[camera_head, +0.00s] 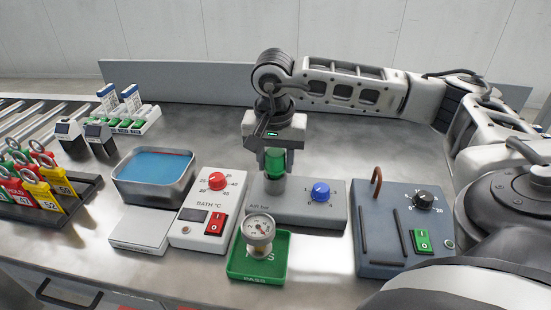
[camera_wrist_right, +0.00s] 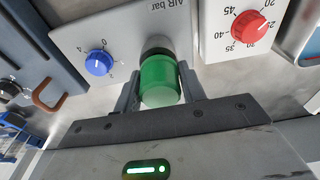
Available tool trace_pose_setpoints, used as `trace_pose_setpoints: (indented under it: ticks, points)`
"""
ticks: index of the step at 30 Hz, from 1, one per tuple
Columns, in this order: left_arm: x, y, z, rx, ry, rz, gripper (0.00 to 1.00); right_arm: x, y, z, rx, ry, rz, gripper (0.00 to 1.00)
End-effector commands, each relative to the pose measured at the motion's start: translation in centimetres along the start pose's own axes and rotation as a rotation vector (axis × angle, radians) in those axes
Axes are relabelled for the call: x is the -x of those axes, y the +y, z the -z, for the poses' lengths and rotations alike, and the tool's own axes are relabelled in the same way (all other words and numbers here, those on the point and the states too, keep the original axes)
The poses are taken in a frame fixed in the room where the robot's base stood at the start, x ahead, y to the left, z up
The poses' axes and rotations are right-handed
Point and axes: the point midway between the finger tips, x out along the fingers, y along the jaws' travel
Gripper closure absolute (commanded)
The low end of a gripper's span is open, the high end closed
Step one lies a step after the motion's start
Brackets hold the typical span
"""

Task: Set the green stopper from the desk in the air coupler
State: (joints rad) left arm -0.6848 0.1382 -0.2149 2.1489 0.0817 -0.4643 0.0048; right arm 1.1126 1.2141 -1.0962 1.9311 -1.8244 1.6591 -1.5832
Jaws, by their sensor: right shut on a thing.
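The green stopper (camera_head: 274,161) is between the fingers of my right gripper (camera_head: 274,155), which points down over the air unit. The stopper also shows in the wrist view (camera_wrist_right: 160,80), upright, with a finger on each side. The air coupler (camera_head: 274,184) is a short grey cylinder on the grey AIR bar box (camera_head: 308,206), directly under the stopper. Stopper and coupler look lined up and seem to meet. How far the stopper sits in the coupler is hidden. My left gripper is not in view.
The bath controller (camera_head: 207,206) and blue water bath (camera_head: 155,176) stand left of the air box. A gauge (camera_head: 258,230) on a green PASS pad (camera_head: 254,265) is in front. A dark panel box (camera_head: 400,225) with a copper hook is to the right. Tagged rings stand far left.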

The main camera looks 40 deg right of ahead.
Motion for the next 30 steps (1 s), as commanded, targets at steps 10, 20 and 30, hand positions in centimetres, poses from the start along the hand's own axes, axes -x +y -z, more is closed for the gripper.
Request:
trace_pose_setpoints:
  ticks: [10, 20, 30]
  points:
    - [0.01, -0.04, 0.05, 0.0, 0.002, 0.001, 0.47, -0.06, 0.0, -0.01, 0.0, 0.0, 0.0, 0.82]
    - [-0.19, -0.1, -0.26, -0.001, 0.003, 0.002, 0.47, -0.48, 0.01, -0.06, 0.0, 0.0, 0.0, 0.82]
    - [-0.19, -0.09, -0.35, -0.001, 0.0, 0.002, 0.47, -0.43, 0.03, -0.06, 0.0, 0.0, -0.001, 0.34]
